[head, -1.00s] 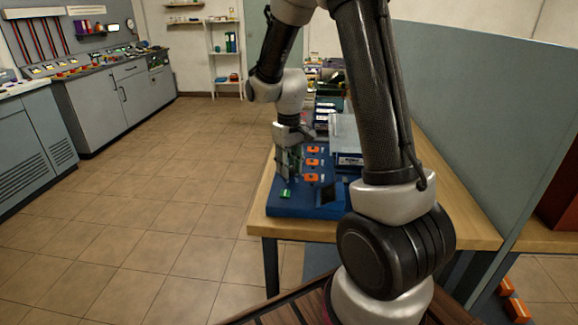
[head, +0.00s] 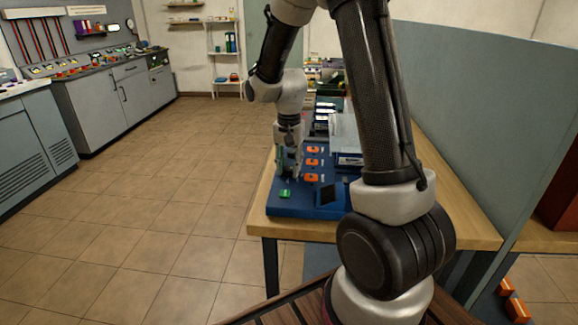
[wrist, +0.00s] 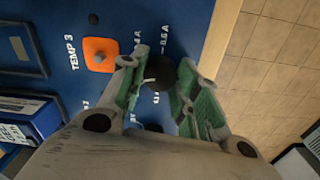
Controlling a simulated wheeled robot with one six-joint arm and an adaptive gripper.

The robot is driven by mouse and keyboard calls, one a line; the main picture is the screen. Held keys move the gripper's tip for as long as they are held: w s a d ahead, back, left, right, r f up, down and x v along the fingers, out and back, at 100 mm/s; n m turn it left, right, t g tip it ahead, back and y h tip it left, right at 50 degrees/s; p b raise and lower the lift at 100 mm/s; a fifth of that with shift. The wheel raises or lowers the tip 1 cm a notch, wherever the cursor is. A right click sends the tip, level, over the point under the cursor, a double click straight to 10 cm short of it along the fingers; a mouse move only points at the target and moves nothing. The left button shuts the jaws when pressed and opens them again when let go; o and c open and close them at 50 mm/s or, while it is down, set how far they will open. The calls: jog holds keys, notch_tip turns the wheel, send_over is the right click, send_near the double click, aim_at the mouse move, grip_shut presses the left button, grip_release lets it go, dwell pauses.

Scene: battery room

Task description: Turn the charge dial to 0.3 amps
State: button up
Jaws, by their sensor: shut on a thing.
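The charge dial (wrist: 161,75) is a dark round knob on the blue panel (wrist: 200,15). In the wrist view it sits between the two green-padded fingertips of my gripper (wrist: 163,65), which is shut on it. White marks, one reading 0.6 A and another ending in .4 A, are printed just beyond the dial. A short white line shows by the left finger, but I cannot tell the dial's exact setting. In the head view my gripper (head: 289,174) points down at the left side of the blue panel (head: 277,208), and its fingers hide the dial.
Orange parts (head: 312,162) stand in a column right of my gripper; one, beside TEMP 3, shows in the wrist view (wrist: 99,54). A green part (head: 285,193) and a dark screen (head: 328,195) are at the panel's front. Open floor lies left of the wooden table (head: 258,228).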

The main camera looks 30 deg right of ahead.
aim_at(289, 168)
jog(key=shift+m, duration=1.1)
jog(key=o, duration=1.1)
jog(key=shift+c, duration=0.2)
notch_tip(289, 168, up, 12)
